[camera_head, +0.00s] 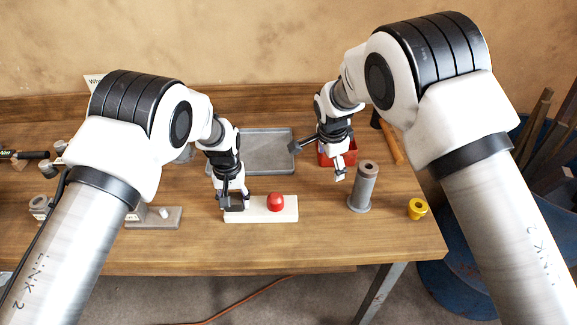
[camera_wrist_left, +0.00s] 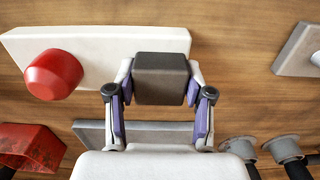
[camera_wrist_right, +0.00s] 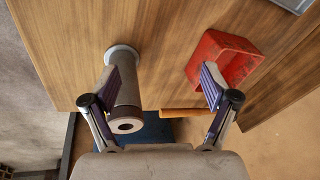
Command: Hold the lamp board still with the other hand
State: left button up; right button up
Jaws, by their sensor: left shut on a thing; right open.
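The lamp board (camera_head: 260,215) is a white slab lying near the table's front edge, with a red dome lamp (camera_head: 275,202) on its right half. A dark block (camera_wrist_left: 161,78) stands on the board's other end. My left gripper (camera_head: 233,199) is shut on this block. The left wrist view also shows the white board (camera_wrist_left: 110,42) and the red lamp (camera_wrist_left: 53,74). My right gripper (camera_wrist_right: 163,82) is open and empty above the table, right of and behind the board, near a grey post and a red bin.
The grey post (camera_head: 364,187) stands upright right of the board. The red bin (camera_head: 326,158) is behind it, partly hidden by my right gripper. A yellow part (camera_head: 417,209) sits near the right corner. A grey tray (camera_head: 267,163) lies behind the board. A grey plate (camera_head: 167,218) lies left.

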jog(key=s+a+m+g+y, duration=0.2)
jog(key=s+a+m+y, duration=0.15)
jog(key=a, duration=0.25)
jog(key=m+y, duration=0.1)
jog(key=m, duration=0.1)
send_near(275, 195)
jog(key=x, duration=1)
jog(key=shift+s+f, duration=0.15)
jog(key=shift+f, duration=0.1)
grip_shut()
jog(key=n+g, duration=0.1)
jog(key=n, duration=0.3)
jog(key=n+g, duration=0.1)
jog(key=n, duration=0.2)
jog(key=n+g+h, duration=0.1)
jog(key=n, duration=0.6)
jog(key=shift+g+h, duration=0.25)
jog(key=shift+g, duration=0.05)
jog(key=n+h, duration=0.1)
jog(key=n, duration=0.3)
jog(key=shift+n+g, duration=0.25)
jog(key=shift+g, duration=0.05)
jog(key=shift+c, duration=1.6)
grip_release()
jog(key=shift+r, duration=0.1)
